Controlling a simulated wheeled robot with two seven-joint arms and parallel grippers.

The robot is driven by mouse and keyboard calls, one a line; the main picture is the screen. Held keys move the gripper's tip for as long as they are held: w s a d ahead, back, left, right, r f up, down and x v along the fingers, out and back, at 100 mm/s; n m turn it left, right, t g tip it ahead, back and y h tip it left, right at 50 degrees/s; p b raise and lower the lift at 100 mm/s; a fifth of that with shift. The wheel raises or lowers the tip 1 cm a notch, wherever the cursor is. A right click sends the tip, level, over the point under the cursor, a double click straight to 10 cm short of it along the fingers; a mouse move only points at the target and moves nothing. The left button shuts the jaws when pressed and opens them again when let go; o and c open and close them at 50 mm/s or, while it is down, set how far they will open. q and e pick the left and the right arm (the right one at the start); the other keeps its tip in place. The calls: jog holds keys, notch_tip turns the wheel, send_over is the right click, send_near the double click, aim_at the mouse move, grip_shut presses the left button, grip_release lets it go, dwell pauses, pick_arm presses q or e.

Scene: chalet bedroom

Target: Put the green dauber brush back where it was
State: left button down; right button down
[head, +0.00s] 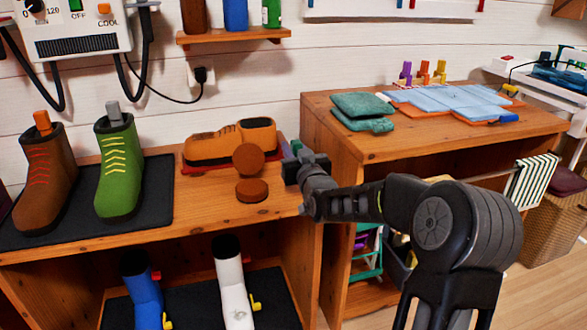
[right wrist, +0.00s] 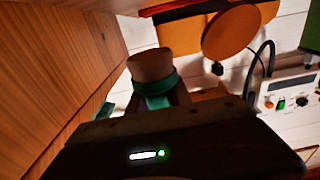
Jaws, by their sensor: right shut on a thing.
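My right gripper (head: 291,168) is at the right end of the left bench top (head: 210,222), close to the side of the taller cabinet. It is shut on the green dauber brush (head: 297,146), of which only small green parts show past the fingers. In the right wrist view, the brush (right wrist: 158,86) shows a green band below a tan, rounded end, just beyond the dark gripper body. I cannot tell whether the brush touches the bench. My left gripper is not in view.
Two brown round pieces (head: 251,190) and an orange shoe (head: 225,142) on a red base lie just left of the gripper. Brown and green boots (head: 118,170) stand on a dark mat. The cabinet (head: 311,170) rises close on the right, with teal cloths (head: 362,105) on top.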

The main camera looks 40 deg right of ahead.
jog(key=shift+f+b, duration=0.8)
jog(key=shift+f, duration=1.65)
jog(key=shift+f, duration=0.15)
jog(key=c, duration=1.2)
grip_release()
jog(key=shift+o, duration=0.2)
jog(key=shift+s+r, duration=0.1)
jog(key=shift+r, duration=0.1)
jog(key=p+v, duration=0.1)
jog(key=v, duration=1)
jog(key=shift+s+a+p, duration=0.15)
jog(key=shift+s+p, duration=0.2)
